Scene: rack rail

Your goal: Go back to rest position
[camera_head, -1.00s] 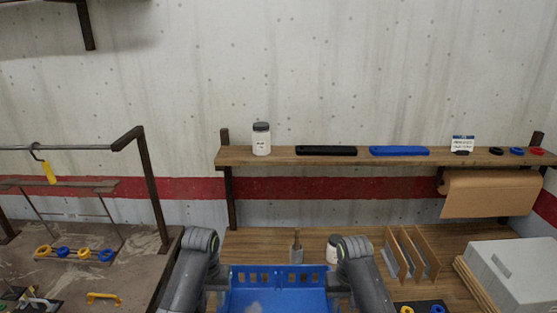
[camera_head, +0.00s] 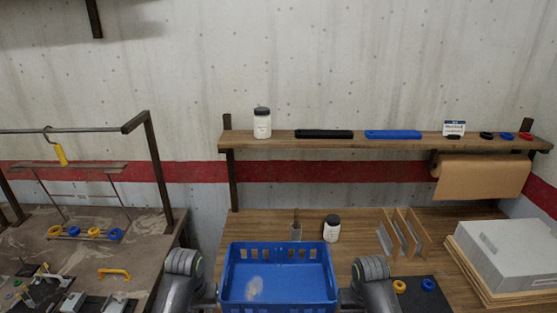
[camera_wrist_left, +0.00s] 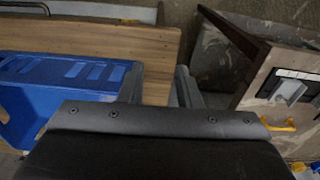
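The blue crate (camera_head: 280,297) stands on the wooden table between my two arms in the head view. Its slotted rim also shows at the left of the left wrist view (camera_wrist_left: 70,70). My left gripper (camera_wrist_left: 160,85) has its two fingers apart, with bare wood visible between them. The left finger is close to the crate's end; I cannot tell whether it touches. My right gripper (camera_head: 349,297) is at the crate's right side, low in the head view. Its fingers are hidden, so its opening cannot be seen.
A white jar (camera_head: 332,229) and wooden dividers (camera_head: 404,235) stand behind the crate. A grey box (camera_head: 505,255) lies at right. A shelf (camera_head: 290,142) runs above. A second workbench (camera_head: 100,258) with a yellow handle (camera_head: 114,272) is at left.

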